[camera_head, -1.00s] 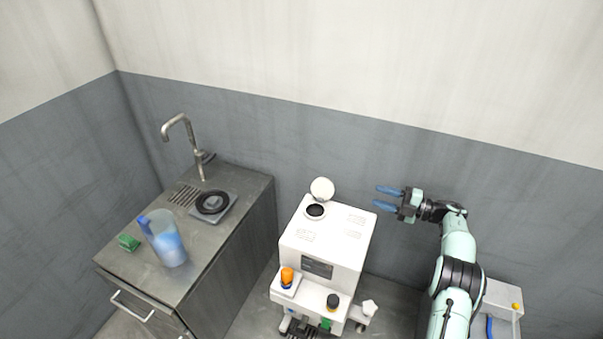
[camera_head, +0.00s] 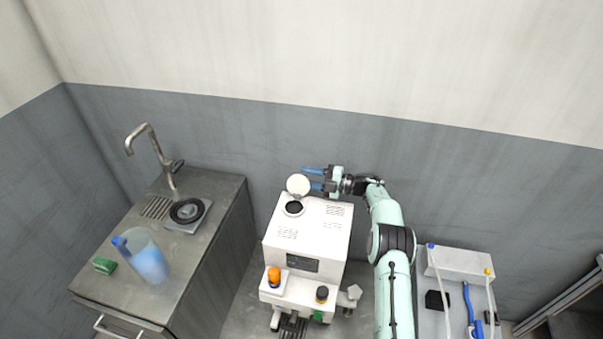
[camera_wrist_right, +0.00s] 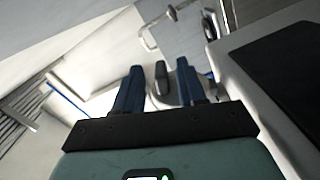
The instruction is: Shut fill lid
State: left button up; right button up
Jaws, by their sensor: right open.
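The fill lid (camera_head: 298,185) is a round white disc in the head view. It stands raised behind the dark round fill opening (camera_head: 293,208) on top of the white machine (camera_head: 310,228). My right gripper (camera_head: 309,178) is open, its blue fingers pointing left just behind and right of the lid. The lid partly overlaps the fingertips in the picture; I cannot tell whether they touch. In the right wrist view the open fingers (camera_wrist_right: 159,75) show with a small grey and dark part between them, which I cannot identify surely. My left gripper is out of view.
A steel counter (camera_head: 215,235) at left holds a tap (camera_head: 150,150), a blue jug (camera_head: 146,258), a green sponge (camera_head: 105,265) and a black reel (camera_head: 187,210). A grey unit with hoses (camera_head: 460,262) stands at right. The wall is close behind the machine.

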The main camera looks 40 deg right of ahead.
jog(key=shift+x, duration=1.25)
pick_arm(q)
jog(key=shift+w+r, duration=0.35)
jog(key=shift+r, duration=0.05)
